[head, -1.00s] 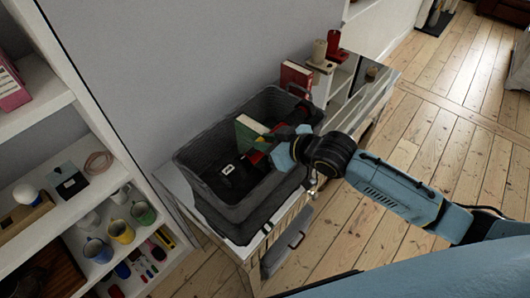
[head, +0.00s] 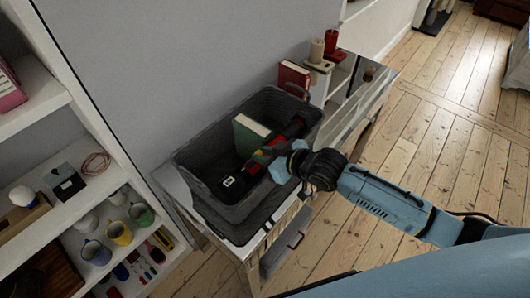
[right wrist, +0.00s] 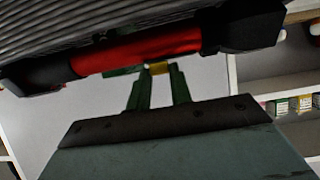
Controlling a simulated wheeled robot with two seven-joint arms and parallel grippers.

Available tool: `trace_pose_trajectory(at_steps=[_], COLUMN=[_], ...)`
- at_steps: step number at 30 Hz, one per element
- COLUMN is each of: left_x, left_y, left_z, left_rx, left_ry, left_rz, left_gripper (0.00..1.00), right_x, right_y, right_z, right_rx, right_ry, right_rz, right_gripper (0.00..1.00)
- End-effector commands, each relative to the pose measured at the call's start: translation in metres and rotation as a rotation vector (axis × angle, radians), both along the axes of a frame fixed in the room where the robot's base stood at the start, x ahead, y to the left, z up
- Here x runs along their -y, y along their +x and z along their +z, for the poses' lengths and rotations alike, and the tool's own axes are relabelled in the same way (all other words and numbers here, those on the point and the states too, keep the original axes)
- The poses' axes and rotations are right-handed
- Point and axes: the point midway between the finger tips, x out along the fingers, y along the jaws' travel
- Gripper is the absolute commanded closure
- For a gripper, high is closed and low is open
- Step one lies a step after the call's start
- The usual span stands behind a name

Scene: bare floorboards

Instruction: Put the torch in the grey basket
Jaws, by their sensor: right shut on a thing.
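The grey basket (head: 190,165) stands on a low cabinet against the wall. The torch (head: 238,183), black with a red middle, lies slantwise within the basket's rim. In the right wrist view the torch (right wrist: 150,47) crosses the top of the picture, in front of grey ribbed basket wall (right wrist: 90,25). My right gripper (head: 273,157) reaches in over the basket's near right side and is shut on the torch's middle. Its green fingers also show in the right wrist view (right wrist: 158,75). Whether the torch touches the basket floor cannot be told. My left gripper is not in view.
A green book (head: 250,135) stands inside the basket beside the torch. A red book (head: 293,78) stands just behind the basket, with candles (head: 331,43) farther back. A white shelf (head: 75,115) with cups is on the left.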

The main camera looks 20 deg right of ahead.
Motion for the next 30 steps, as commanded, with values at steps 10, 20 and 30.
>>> trace_pose_trajectory(at_steps=[10, 20, 30], left_x=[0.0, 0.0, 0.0], left_y=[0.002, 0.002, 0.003], left_z=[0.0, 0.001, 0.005], left_rx=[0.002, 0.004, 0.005], left_ry=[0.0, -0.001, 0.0], left_rz=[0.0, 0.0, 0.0], left_gripper=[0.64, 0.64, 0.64], right_x=[0.0, 0.0, 0.025], right_y=[0.0, 0.0, -0.039], right_z=[-0.002, 0.003, 0.034], right_rx=[-0.001, 0.0, -0.002], right_ry=[-0.001, 0.0, -0.004], right_rz=[0.0, 0.0, 0.0], right_gripper=[0.57, 0.57, 0.57])
